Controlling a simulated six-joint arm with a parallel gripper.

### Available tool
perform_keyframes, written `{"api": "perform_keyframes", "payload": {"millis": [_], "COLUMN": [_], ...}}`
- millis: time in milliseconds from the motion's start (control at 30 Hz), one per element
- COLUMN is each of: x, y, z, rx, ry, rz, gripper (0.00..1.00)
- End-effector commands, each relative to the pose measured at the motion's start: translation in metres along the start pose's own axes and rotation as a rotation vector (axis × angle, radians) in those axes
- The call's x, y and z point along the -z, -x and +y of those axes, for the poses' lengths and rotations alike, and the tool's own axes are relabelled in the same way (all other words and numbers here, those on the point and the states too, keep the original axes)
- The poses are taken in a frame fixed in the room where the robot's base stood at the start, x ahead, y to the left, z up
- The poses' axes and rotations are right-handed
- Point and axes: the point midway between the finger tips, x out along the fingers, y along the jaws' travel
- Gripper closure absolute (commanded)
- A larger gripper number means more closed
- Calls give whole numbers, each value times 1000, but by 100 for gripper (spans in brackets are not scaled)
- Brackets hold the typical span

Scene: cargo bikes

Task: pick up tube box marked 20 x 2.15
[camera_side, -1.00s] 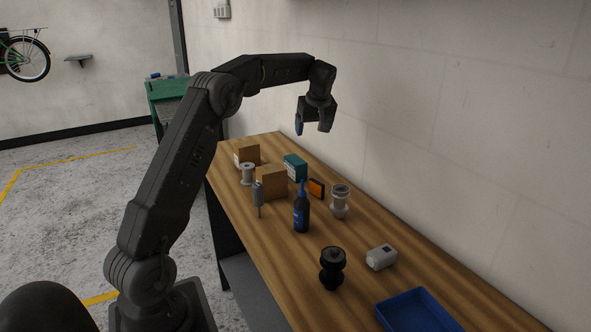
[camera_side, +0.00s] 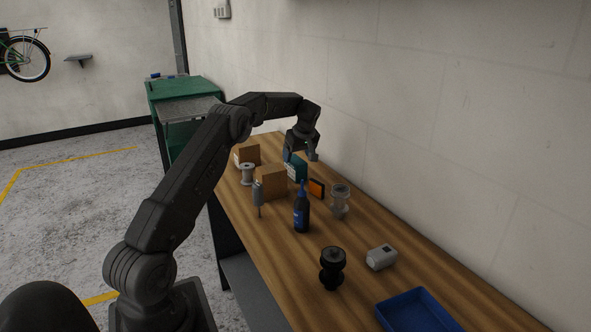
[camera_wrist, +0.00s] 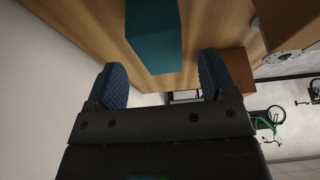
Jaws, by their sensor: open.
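A teal box (camera_side: 299,172) stands on the wooden bench near the wall; no marking on it can be read. My gripper (camera_side: 300,157) is open and empty, pointing down just above this box and partly covering it. In the wrist view the teal box (camera_wrist: 154,32) lies ahead of the gap between my two blue-padded fingers (camera_wrist: 162,78), apart from both. A small orange and black box (camera_side: 316,188) stands beside it. I cannot tell from print which box is marked 20 x 2.15.
Cardboard boxes (camera_side: 271,183), a spool (camera_side: 247,174), a grey tool (camera_side: 258,196) and a dark bottle (camera_side: 301,212) stand close by. A grey cylindrical part (camera_side: 340,203), a black part (camera_side: 332,268), a white part (camera_side: 381,257) and a blue tray (camera_side: 418,311) are nearer the front.

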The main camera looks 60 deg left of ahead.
Motion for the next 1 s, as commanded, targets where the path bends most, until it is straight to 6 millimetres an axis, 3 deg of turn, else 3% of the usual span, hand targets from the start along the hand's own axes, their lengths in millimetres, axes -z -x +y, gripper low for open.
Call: {"api": "perform_keyframes", "payload": {"millis": [333, 600, 1000], "x": [-8, -8, -8], "y": [-45, -50, -49], "z": [-1, 0, 0], "rx": [1, -1, -1], "ry": [0, -1, -1], "rz": [-1, 0, 0], "gripper": [22, 22, 60]}}
